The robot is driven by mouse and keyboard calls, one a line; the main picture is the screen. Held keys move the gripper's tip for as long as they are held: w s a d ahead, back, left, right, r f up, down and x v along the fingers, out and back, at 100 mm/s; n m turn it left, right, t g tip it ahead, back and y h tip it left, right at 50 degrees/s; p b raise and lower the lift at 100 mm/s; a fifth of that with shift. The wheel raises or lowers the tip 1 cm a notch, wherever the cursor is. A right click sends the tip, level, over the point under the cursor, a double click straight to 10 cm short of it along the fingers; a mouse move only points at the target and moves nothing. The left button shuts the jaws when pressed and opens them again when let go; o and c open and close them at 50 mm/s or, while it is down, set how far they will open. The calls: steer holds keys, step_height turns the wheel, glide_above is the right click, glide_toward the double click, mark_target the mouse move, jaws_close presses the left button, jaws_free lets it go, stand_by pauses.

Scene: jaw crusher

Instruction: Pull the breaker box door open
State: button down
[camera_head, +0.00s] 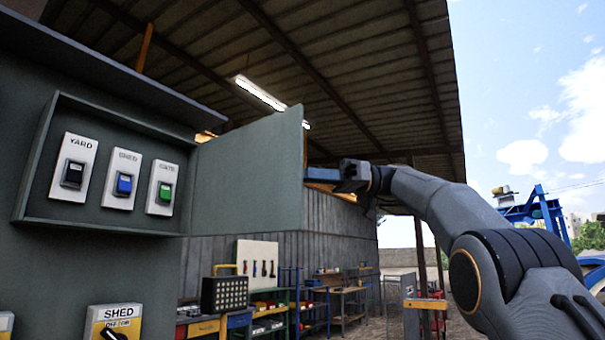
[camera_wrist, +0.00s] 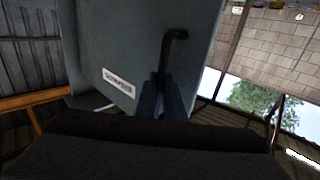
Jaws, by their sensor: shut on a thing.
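The breaker box (camera_head: 30,215) is a grey frame on the left with three switches inside, labelled like YARD, SHED and GATE. Its door (camera_head: 245,175) stands wide open, swung out to the right from the box's right edge. In the wrist view the door's outer face (camera_wrist: 125,40) carries a small white label (camera_wrist: 118,83) and a dark bar handle (camera_wrist: 176,48). My gripper (camera_wrist: 160,98) is shut on the handle's lower part. In the head view my gripper (camera_head: 325,174) is at the door's far edge; the handle is hidden there.
A yellow-plated SHED switch (camera_head: 113,322) sits below the box. Shelves, benches and a tool board (camera_head: 257,262) stand behind, under a metal roof. Open ground lies beyond my arm.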

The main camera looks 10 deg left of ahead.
steer(key=c, duration=2.1)
jaws_free()
steer(key=shift+a, duration=0.25)
steer(key=shift+d, duration=0.1)
steer(key=shift+d, duration=0.1)
steer(key=p+v, duration=0.3)
steer(key=v, duration=0.4)
steer(key=shift+w+d, duration=0.2)
steer(key=shift+d, duration=0.15)
